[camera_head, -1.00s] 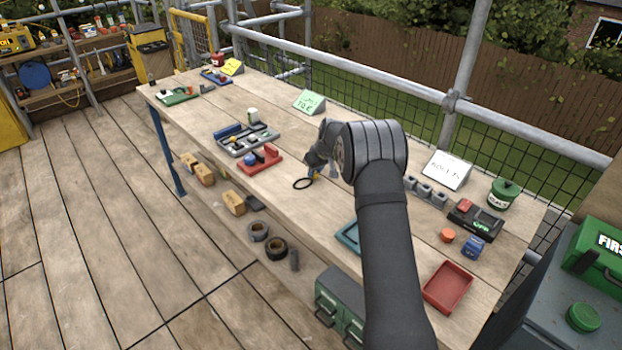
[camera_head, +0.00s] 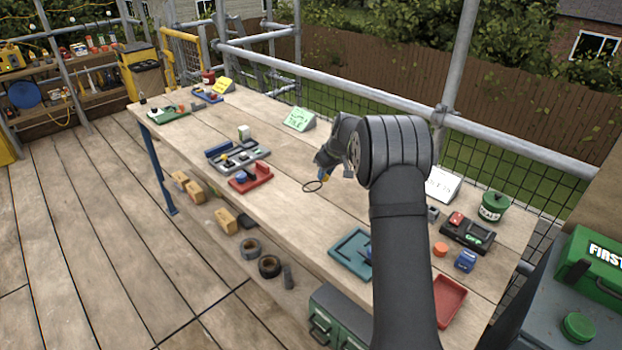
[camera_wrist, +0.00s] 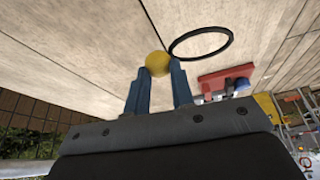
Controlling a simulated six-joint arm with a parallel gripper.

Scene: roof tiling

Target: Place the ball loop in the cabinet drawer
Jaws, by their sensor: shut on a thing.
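The ball loop has a yellow ball (camera_wrist: 158,63) and a thin black ring (camera_wrist: 200,43). In the wrist view my gripper (camera_wrist: 158,85) is shut on the ball between its two blue fingers, with the ring sticking out to the right. In the head view my gripper (camera_head: 324,176) is above the middle of the workbench, and the black ring (camera_head: 312,187) hangs at its tip, apart from the red tray to its left. A green-grey cabinet with drawers (camera_head: 335,318) stands below the bench's front edge. Its drawer fronts look shut; my arm hides part of it.
On the wooden workbench (camera_head: 290,225) are a red holder (camera_head: 262,180), a grey tray (camera_head: 238,160), a teal tray (camera_head: 350,252) and a red tray (camera_head: 450,300). A green can (camera_head: 492,207) stands at the right. Bare wood lies between the red holder and teal tray.

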